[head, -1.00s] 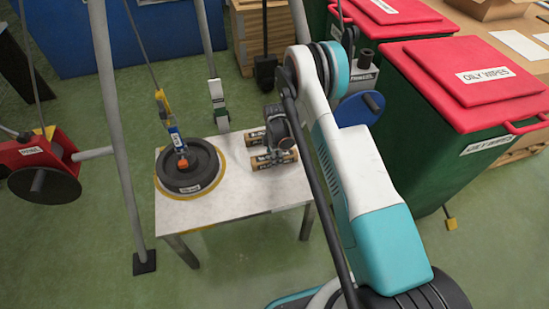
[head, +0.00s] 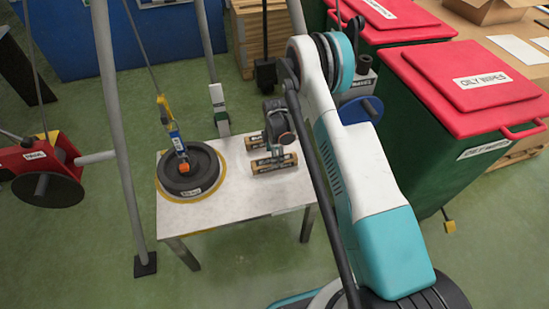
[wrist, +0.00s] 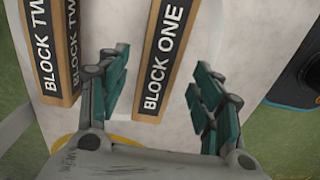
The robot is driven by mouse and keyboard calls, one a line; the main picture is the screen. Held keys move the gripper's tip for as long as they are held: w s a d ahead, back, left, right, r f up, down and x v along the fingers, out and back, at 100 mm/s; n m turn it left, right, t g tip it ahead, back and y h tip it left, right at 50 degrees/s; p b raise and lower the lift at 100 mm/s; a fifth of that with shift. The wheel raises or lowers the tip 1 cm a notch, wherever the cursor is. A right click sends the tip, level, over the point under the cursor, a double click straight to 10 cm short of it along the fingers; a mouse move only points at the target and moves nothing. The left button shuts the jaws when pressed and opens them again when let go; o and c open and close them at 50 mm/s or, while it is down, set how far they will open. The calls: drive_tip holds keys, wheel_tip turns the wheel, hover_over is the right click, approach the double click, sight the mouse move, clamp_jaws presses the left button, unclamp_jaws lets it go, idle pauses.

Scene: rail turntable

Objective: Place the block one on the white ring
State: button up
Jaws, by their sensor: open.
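Block one (wrist: 160,60) is a wooden bar with a black label and white letters, lying on the white table. In the head view the blocks' labels are too small to read; block one seems to be the nearer bar (head: 274,163). Block two (wrist: 52,50) lies parallel beside it. My gripper (wrist: 160,80) is open and empty, one finger on each side of block one; contact is not visible. In the head view my gripper (head: 279,132) is over the bars. I cannot make out a white ring; a yellow ring (head: 166,197) shows around a black disc.
The black disc (head: 204,180) sits at the table's left under an orange hook (head: 183,168) and cable. A grey frame leg (head: 122,150) stands left of the table (head: 235,200). Green bins with red lids (head: 470,85) stand to the right. The table's front is clear.

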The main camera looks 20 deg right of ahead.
wheel_tip(320, 180, up, 25)
drive_tip(key=s+m+t+p, duration=0.2)
drive_tip(key=m, duration=0.2)
drive_tip(key=s+r+m+t, duration=0.1)
drive_tip(key=s+r+m, duration=0.1)
drive_tip(key=s+r, duration=0.35)
drive_tip(key=s+r+m, duration=0.2)
drive_tip(key=r, duration=0.6)
drive_tip(key=s+r+m+t, duration=0.2)
drive_tip(key=s+r+m, duration=0.2)
drive_tip(key=s, duration=0.8)
drive_tip(key=s+r+m+t, duration=0.2)
drive_tip(key=s+r+m, duration=0.2)
drive_tip(key=s, duration=0.8)
drive_tip(key=shift+s+r+m, duration=0.15)
drive_tip(key=shift+r+m, duration=0.25)
drive_tip(key=shift+m, duration=0.6)
